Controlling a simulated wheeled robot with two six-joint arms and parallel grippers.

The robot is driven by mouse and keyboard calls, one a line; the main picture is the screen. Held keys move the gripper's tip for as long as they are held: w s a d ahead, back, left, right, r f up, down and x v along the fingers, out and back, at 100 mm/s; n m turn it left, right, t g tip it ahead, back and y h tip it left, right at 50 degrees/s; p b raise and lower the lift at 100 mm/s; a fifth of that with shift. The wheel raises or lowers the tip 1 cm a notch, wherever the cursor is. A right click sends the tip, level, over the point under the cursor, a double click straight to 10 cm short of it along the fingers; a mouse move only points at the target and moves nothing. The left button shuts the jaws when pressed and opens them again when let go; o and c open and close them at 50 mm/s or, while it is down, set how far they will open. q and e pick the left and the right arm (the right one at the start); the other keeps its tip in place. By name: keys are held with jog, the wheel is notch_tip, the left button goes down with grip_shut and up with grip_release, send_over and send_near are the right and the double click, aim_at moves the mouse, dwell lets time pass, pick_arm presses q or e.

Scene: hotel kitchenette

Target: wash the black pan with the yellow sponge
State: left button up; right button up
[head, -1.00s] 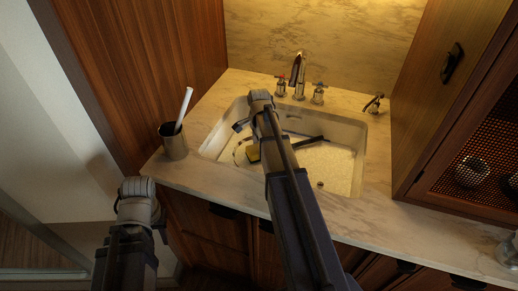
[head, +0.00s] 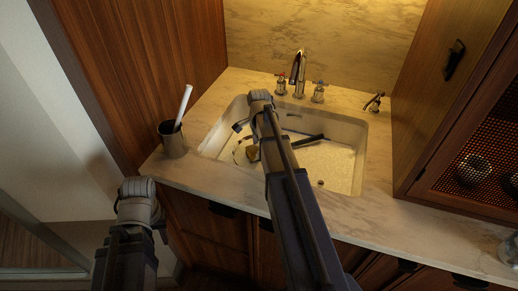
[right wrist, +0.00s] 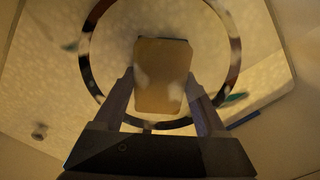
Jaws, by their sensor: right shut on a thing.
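The black pan lies in the foamy sink, its handle (head: 308,139) pointing right; the right arm hides much of it. In the right wrist view, its dark round rim (right wrist: 87,52) rings the yellow sponge (right wrist: 162,82), with whitish suds inside. My right gripper (right wrist: 163,100) is shut on the sponge, one finger on each side, over the pan. The sponge shows as a small yellowish patch (head: 251,153) beside my right arm in the head view. My left gripper (head: 137,200) hangs in front of the counter, left of the sink, away from the pan; its fingers are not clear.
The white sink (head: 357,170) has a tap (head: 299,72) with two handles behind it. A dark cup (head: 173,141) with a white stick stands on the counter's left end. A tall cabinet (head: 440,110) borders the right. Counter right of the sink is mostly clear.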

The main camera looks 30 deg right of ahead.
jog(key=shift+f+b, duration=0.85)
jog(key=shift+f, duration=0.1)
jog(key=shift+r, duration=0.1)
jog(key=shift+w+d+r, duration=0.1)
jog(key=shift+w+d, duration=0.05)
jog(key=shift+w, duration=0.9)
jog(key=shift+w+d, duration=0.15)
jog(key=shift+w, duration=0.85)
jog(key=shift+s, duration=0.1)
jog(key=shift+s+a, duration=0.2)
jog(key=shift+s, duration=1.1)
jog(key=shift+s+a, duration=0.2)
jog(key=shift+s, duration=1.15)
jog(key=shift+s+a, duration=0.2)
jog(key=shift+s, duration=1.1)
jog(key=shift+w, duration=0.1)
